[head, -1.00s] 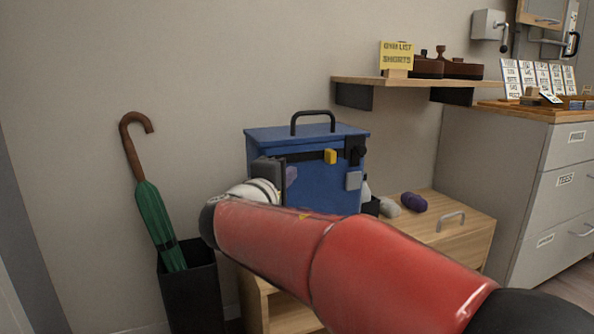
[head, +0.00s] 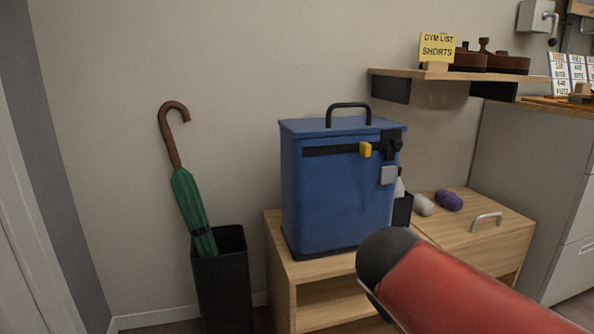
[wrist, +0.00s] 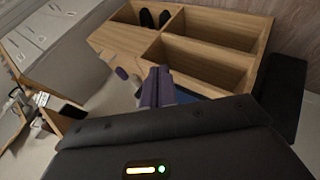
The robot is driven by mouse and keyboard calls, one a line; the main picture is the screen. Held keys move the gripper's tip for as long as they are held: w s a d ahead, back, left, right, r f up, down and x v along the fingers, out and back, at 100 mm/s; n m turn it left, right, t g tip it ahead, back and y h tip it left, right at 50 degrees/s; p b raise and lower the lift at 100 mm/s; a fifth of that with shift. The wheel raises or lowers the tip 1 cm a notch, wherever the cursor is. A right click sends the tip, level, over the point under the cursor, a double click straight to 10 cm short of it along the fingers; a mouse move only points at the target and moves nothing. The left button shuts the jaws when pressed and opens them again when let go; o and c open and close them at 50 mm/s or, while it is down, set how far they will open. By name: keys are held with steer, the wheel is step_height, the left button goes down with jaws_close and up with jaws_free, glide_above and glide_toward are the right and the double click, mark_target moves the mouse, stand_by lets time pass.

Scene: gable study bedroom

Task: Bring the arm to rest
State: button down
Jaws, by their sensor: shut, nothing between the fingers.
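My arm (head: 455,295) shows as a red link with a black joint at the lower right of the head view, in front of the wooden bench. My gripper is hidden there. In the wrist view my gripper (wrist: 158,88) is shut and empty, its two fingers side by side beyond the black gripper body. The fingers point toward the open wooden compartments and touch nothing that I can see.
A blue box (head: 335,190) with a black handle stands on the wooden bench (head: 450,250). A green umbrella (head: 190,205) leans in a black stand (head: 222,285) at left. A wall shelf (head: 450,76) is above right. Grey drawers (head: 525,180) stand at right.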

steer(key=s+a+f+m+g+y, duration=0.1)
steer(key=s+a+f+m+y, duration=0.1)
steer(key=s+f+y, duration=0.3)
steer(key=s+a+f+m, duration=0.2)
steer(key=s, duration=0.4)
step_height(320, 180, up, 12)
steer(key=p, duration=1.2)
steer(key=shift+m+y+p, duration=0.3)
steer(key=shift+p, duration=0.05)
steer(key=shift+r, duration=0.1)
steer(key=shift+r, duration=0.1)
